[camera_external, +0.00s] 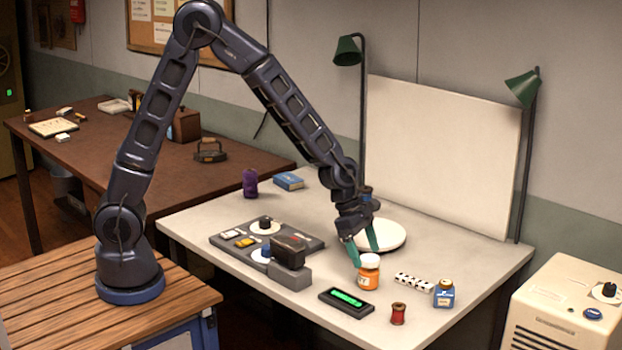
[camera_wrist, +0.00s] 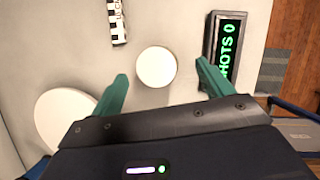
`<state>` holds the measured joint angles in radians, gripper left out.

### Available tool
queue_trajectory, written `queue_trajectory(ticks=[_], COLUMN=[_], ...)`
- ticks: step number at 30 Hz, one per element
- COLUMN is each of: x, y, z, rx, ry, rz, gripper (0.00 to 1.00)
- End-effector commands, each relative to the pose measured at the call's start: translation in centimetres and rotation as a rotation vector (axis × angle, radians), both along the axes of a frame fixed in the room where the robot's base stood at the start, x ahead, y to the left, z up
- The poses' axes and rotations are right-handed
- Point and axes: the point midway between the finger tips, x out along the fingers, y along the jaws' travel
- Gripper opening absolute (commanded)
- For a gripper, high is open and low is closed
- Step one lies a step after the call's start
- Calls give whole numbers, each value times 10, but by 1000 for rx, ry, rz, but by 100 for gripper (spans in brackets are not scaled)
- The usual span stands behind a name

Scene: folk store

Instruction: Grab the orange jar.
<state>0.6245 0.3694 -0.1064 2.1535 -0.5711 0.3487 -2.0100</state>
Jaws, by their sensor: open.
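The orange jar (camera_external: 368,277) has a white lid and a small label and stands upright on the light table. In the wrist view I see it from above as a round white lid (camera_wrist: 156,67). My gripper (camera_external: 366,257) has green fingers and is open, just above and behind the jar. In the wrist view the open fingers (camera_wrist: 163,82) lie to the left and right of the lid. The lower part of the jar is hidden in the wrist view. I cannot tell whether a finger touches it.
A black display with green text (camera_external: 346,302) lies close to the jar. A black-and-white scale strip (camera_external: 413,283), a blue bottle (camera_external: 444,294) and a red spool (camera_external: 398,313) are to the right. A round white plate (camera_external: 379,235) is behind. A grey device panel (camera_external: 262,242) lies left.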

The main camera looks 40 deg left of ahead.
Motion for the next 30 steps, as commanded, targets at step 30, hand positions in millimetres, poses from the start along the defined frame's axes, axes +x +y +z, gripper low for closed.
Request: queue_trajectory(ticks=[30], x=[9], y=[-20], z=[-51], rx=[0], ry=[0], rz=[-1], gripper=[65])
